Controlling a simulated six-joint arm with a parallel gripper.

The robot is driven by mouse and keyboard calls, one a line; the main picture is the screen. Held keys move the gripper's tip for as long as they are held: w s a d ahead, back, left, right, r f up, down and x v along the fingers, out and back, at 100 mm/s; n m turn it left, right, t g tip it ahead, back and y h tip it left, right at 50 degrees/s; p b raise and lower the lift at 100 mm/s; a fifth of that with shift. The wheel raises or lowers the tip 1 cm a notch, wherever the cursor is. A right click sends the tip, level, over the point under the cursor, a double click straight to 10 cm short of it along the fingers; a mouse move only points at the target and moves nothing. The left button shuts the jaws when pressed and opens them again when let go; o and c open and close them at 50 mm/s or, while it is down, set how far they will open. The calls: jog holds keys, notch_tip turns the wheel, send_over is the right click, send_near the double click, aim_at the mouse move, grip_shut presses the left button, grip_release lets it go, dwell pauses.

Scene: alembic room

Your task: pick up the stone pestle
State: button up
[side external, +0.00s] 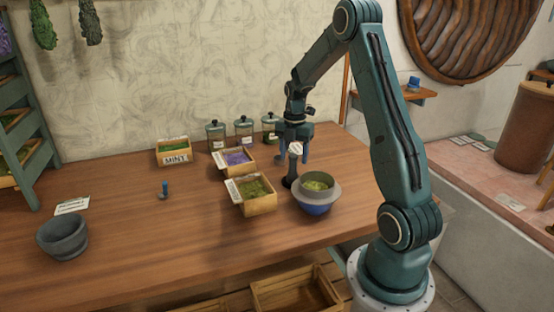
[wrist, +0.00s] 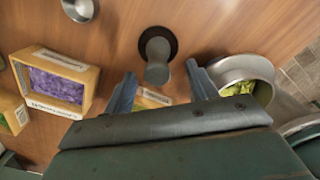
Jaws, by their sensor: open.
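A grey post-like thing, which looks like the stone pestle (wrist: 157,52), stands upright on a dark round base in the wrist view. In the side view its dark lower part (side external: 290,178) shows below my gripper (side external: 295,158), between the purple tray and the bowl. In the wrist view my gripper (wrist: 161,72) is open, with one finger on each side of the pestle's near end. I see space between the fingers and the pestle, and no contact. A pale patch shows between the fingers in the side view.
A sieve of green leaves (side external: 317,183) on a blue bowl (side external: 313,207) stands close at the right. The purple tray (side external: 233,160) and green tray (side external: 260,203) are at the left. Jars (side external: 243,131) stand behind. A grey mortar (side external: 62,238) is far left; the front-left tabletop is mostly clear.

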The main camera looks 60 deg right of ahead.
aim_at(293, 166)
jog(key=shift+w+f, duration=0.15)
jog(key=shift+f, duration=2.35)
jog(key=shift+c, duration=0.5)
jog(key=shift+d, duration=0.1)
grip_shut()
